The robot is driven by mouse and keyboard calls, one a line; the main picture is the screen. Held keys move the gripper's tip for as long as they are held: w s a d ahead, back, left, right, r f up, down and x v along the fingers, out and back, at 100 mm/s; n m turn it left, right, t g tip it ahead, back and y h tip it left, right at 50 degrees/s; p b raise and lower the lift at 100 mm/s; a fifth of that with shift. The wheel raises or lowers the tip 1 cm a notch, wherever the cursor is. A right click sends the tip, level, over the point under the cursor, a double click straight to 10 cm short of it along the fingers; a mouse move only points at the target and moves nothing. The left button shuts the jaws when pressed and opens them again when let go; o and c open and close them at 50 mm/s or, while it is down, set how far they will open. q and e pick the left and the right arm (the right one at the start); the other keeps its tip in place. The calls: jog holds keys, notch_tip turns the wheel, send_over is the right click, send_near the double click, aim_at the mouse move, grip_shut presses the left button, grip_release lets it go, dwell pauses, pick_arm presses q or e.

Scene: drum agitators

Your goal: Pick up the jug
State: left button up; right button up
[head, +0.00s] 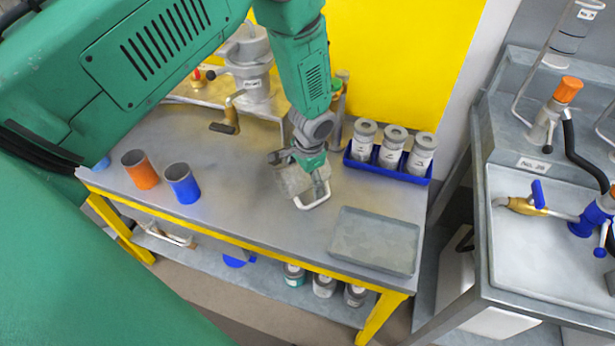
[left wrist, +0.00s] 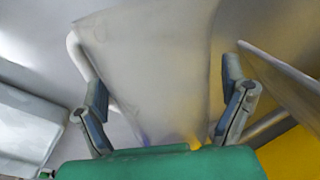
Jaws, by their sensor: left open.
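The jug (head: 290,181) is a grey metal vessel with a pale loop handle (head: 316,203). It stands on the grey table right under my left gripper (head: 300,159), which hides its upper part. In the left wrist view the jug's smooth grey body (left wrist: 150,60) fills the middle, with part of the pale handle at its left. My left gripper (left wrist: 165,86) is open there, with one finger on each side of the jug's body. I cannot tell whether either finger touches it. My right gripper is not in view.
An orange cup (head: 140,170) and a blue cup (head: 183,184) stand left of the jug. A blue rack of grey bottles (head: 389,172) is behind right, and a flat grey tray (head: 375,241) lies front right. A metal apparatus (head: 247,70) stands behind. A sink unit (head: 545,240) is at right.

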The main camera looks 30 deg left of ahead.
pick_arm(q)
jog(key=shift+d, duration=0.3)
jog(key=c, duration=0.6)
jog(key=shift+a, duration=0.15)
jog(key=c, duration=0.6)
jog(key=shift+s+a+f, duration=0.15)
jog(key=shift+a, duration=0.25)
jog(key=shift+c, duration=0.5)
